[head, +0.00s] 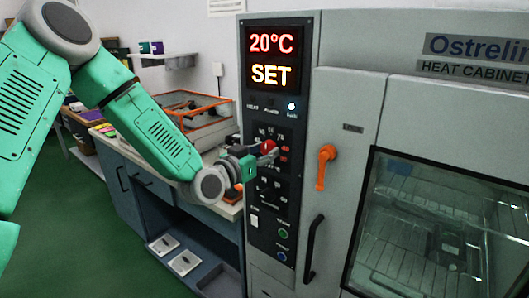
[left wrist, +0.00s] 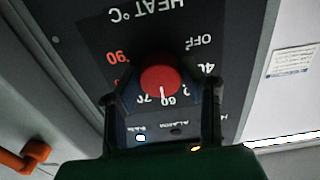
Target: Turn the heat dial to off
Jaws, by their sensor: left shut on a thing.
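The red heat dial (left wrist: 160,76) sits on the dark control panel, under my left gripper in the left wrist view. Its white pointer line points down in that view, about at the 60 mark and near 70. The OFF mark (left wrist: 198,41) is to the upper right of the dial there. My left gripper (head: 262,152) is at the panel, its two fingers shut on opposite sides of the dial. The dial shows as a small red spot in the head view (head: 269,146). My right gripper is in neither view.
The panel display (head: 272,60) reads 20°C and SET. An orange door handle (head: 325,166) and a black handle (head: 313,248) are to the right of the panel. A bench (head: 155,180) with an orange-framed box (head: 198,108) stands to the left. Green floor is clear at lower left.

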